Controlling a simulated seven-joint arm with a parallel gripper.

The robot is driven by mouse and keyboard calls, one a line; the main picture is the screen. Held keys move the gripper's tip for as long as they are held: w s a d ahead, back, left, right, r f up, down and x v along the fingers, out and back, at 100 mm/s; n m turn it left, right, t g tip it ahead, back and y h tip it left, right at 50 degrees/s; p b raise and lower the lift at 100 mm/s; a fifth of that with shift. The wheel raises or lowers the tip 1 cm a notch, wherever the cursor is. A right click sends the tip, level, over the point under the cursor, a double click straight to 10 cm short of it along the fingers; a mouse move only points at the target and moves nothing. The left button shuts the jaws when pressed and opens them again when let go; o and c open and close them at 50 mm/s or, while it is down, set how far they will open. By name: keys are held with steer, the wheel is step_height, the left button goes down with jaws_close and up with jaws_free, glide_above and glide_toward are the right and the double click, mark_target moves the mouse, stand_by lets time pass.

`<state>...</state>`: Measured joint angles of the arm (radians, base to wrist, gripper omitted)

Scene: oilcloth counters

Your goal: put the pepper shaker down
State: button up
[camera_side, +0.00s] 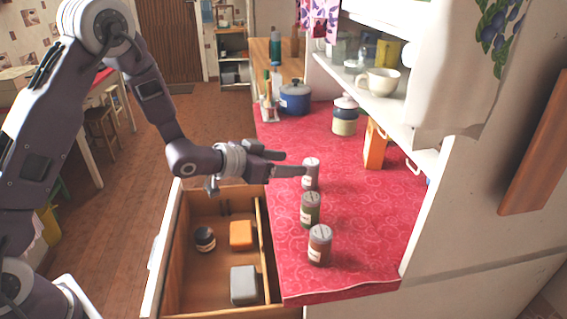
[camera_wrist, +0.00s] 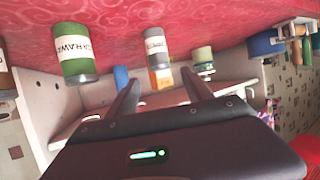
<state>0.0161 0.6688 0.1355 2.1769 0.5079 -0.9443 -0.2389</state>
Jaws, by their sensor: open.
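The pepper shaker (camera_side: 311,173), a grey cylinder with a pale label, stands upright on the red oilcloth counter (camera_side: 355,215). It is at the far end of a row of three similar shakers. My gripper (camera_side: 293,163) is open just left of it, fingers pointing at it; one fingertip looks close to its side, and I cannot tell whether they touch. In the wrist view, the pepper shaker (camera_wrist: 155,46) appears upside down beyond the gap between my open fingers (camera_wrist: 160,80), with nothing gripped.
A green caraway shaker (camera_side: 311,210) and a brown shaker (camera_side: 320,245) stand nearer the front. An open drawer (camera_side: 205,285) lies below my gripper. An orange box (camera_side: 375,145), a lidded jar (camera_side: 345,116) and a blue pot (camera_side: 295,98) stand farther back. Counter right of the shakers is clear.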

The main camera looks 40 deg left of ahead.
steer(key=s+a+r+n+g+y, duration=0.2)
steer(key=s+a+r+y, duration=0.3)
steer(key=s+r, duration=0.6)
steer(key=s+r+n+g, duration=0.1)
steer(key=s+r+g, duration=0.1)
steer(key=s, duration=1.2)
steer(key=shift+s+a+n+g, duration=0.2)
steer(key=shift+a+n+g, duration=0.1)
steer(key=shift+g, duration=0.2)
steer(key=shift+o, duration=0.4)
steer(key=s+d+f+g, duration=0.1)
steer(key=s+d+g, duration=0.1)
steer(key=s, duration=0.9)
steer(key=shift+s+f+h, duration=0.25)
steer(key=shift+s+h, duration=0.1)
steer(key=shift+h, duration=0.05)
